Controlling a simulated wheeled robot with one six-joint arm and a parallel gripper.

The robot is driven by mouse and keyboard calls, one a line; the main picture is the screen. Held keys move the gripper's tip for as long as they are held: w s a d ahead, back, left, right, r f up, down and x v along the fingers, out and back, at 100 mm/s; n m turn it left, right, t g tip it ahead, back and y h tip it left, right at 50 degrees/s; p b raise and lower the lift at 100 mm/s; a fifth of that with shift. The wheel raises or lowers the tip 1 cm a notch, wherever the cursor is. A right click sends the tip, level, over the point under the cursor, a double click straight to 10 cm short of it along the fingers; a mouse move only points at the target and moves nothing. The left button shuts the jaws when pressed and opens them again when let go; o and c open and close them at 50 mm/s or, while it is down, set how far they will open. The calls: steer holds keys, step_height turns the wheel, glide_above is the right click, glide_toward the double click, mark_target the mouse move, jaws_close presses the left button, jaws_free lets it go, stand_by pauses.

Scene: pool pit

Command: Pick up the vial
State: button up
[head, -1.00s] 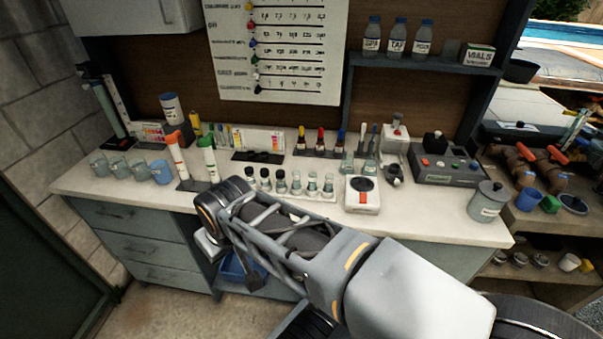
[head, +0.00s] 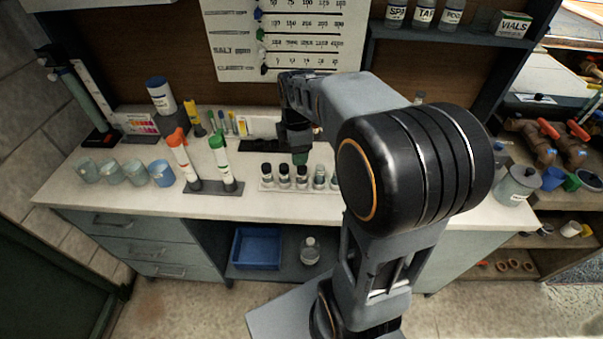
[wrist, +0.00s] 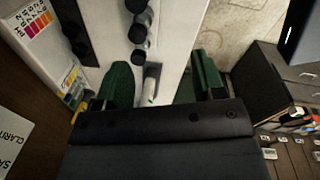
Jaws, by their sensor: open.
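Several small clear vials with dark caps (head: 284,173) stand in a row on a white rack (head: 270,186) on the counter. My arm hides the right end of the row. My gripper (head: 300,156) points down just above or behind the row's middle; the exact gap cannot be told. In the wrist view its two green fingers stand wide apart, and the gripper (wrist: 160,70) is open and empty. Dark round caps (wrist: 137,32) run in a line ahead of the fingers. A pale, shiny piece (wrist: 151,85) shows between the fingers, perhaps a vial, partly hidden by the gripper body.
Orange-capped (head: 181,152) and green-capped (head: 221,162) tubes stand left of the rack. Cups (head: 161,174) stand farther left. A colour chart card (head: 138,124) leans at the back. A blue tray (head: 257,248) and a bottle (head: 310,251) are on the shelf below. The front counter strip is clear.

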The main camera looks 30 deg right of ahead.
mark_target(302, 174)
steer(key=w+d+f+n, duration=0.1)
steer(key=f+n, duration=0.1)
steer(key=f, duration=0.1)
steer(key=w+d+f+n+p, duration=0.1)
steer(key=f, duration=0.3)
steer(key=w+d+f+n+g, duration=0.1)
steer(key=f+n, duration=0.1)
steer(key=f, duration=0.1)
steer(key=shift+w+d+f+n+p, duration=0.1)
steer(key=shift+w+f+n+p, duration=0.1)
steer(key=shift+w+n+p, duration=0.15)
steer(key=shift+f+p, duration=0.9)
steer(key=shift+f, duration=1.75)
steer(key=shift+c, duration=0.4)
steer(key=c, duration=0.9)
